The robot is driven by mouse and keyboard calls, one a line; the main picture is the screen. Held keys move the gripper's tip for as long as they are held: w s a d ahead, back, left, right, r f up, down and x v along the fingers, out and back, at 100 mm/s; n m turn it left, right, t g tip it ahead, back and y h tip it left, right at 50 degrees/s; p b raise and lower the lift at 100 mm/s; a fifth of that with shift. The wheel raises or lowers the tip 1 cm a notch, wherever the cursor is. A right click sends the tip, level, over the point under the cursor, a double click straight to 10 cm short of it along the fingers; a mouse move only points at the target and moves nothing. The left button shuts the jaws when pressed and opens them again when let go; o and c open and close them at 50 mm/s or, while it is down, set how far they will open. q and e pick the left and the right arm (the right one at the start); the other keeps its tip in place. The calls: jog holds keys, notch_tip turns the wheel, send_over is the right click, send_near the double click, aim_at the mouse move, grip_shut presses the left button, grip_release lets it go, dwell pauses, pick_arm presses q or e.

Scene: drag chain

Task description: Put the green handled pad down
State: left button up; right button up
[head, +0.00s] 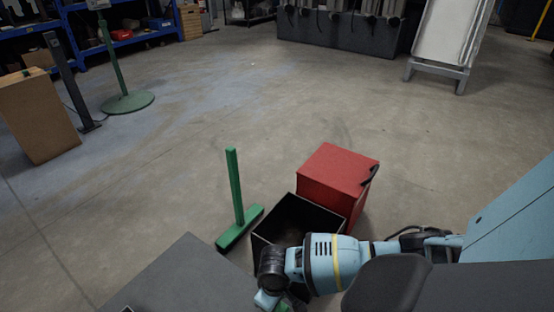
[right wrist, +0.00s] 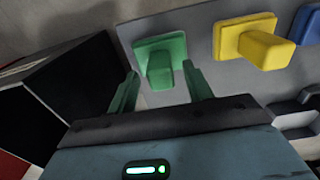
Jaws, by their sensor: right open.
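The green handled pad (right wrist: 175,45) shows in the right wrist view, with its flat square base against a grey surface (right wrist: 200,65) and its block handle pointing toward the camera. My right gripper (right wrist: 160,70) is open, with one green finger on each side of the handle. Gaps show between the fingers and the handle. In the head view my right arm reaches in from the right, and its gripper end is at the bottom edge, mostly cut off. The pad cannot be made out there. My left gripper is not in view.
A yellow handled pad (right wrist: 247,42) and a blue one (right wrist: 308,25) sit right of the green pad. A black open box (head: 300,215) stands beside the grey table top (head: 180,275). A red box (head: 335,172) and a green T-shaped stand (head: 235,185) are behind. Open floor lies beyond.

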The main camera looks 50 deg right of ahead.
notch_tip(320, 180, up, 7)
jog(key=p, duration=0.2)
jog(key=shift+f+p, duration=0.2)
jog(key=shift+p, duration=0.2)
jog(key=shift+r, duration=0.55)
jog(key=shift+p, duration=0.3)
